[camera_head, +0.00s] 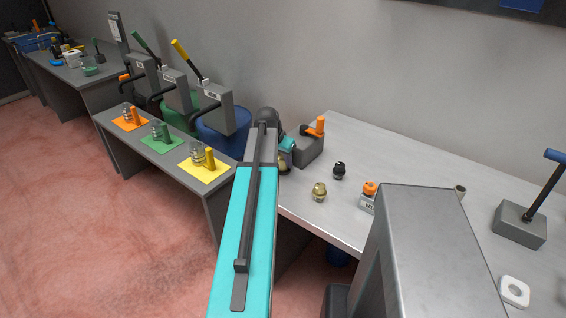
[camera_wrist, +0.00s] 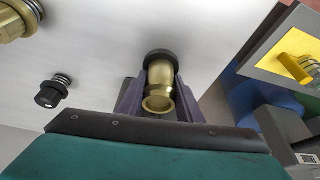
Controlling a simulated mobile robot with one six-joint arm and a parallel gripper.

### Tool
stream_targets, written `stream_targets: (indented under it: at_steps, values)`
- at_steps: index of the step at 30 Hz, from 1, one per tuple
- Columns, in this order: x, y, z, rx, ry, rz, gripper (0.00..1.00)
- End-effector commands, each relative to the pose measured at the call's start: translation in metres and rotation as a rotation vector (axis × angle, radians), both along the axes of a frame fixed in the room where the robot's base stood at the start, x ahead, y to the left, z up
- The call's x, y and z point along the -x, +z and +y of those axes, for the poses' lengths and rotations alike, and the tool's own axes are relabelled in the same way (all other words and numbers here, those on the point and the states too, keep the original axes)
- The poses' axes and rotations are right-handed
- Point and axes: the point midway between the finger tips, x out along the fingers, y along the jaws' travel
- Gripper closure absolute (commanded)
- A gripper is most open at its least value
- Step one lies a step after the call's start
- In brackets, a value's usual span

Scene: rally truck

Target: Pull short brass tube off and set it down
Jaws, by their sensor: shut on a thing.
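My gripper (camera_wrist: 159,92) has its two dark fingers on either side of a short brass tube (camera_wrist: 160,78) in the wrist view, shut on it. The tube's open round end faces the camera. A black ring or base (camera_wrist: 159,54) shows at its far end against the light bench top; whether tube and ring are joined I cannot tell. In the head view a bit of the brass tube (camera_head: 283,166) shows beside my arm's end, near the bench's left edge, and the fingers are mostly hidden.
On the metal bench (camera_head: 425,165) stand a brass fitting (camera_head: 319,192), a black knob (camera_head: 339,171), an orange-topped labelled block (camera_head: 368,203) and a grey block with an orange handle (camera_head: 309,150). Left is a low table with coloured mats (camera_head: 191,172). Bare bench lies at the back right.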

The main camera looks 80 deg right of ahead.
Motion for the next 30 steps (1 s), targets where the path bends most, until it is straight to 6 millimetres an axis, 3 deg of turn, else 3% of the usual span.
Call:
stream_targets:
  at_steps: [30]
  values:
    - [0.001, 0.021, 0.0, 0.0, -0.001, 0.002, 1.0]
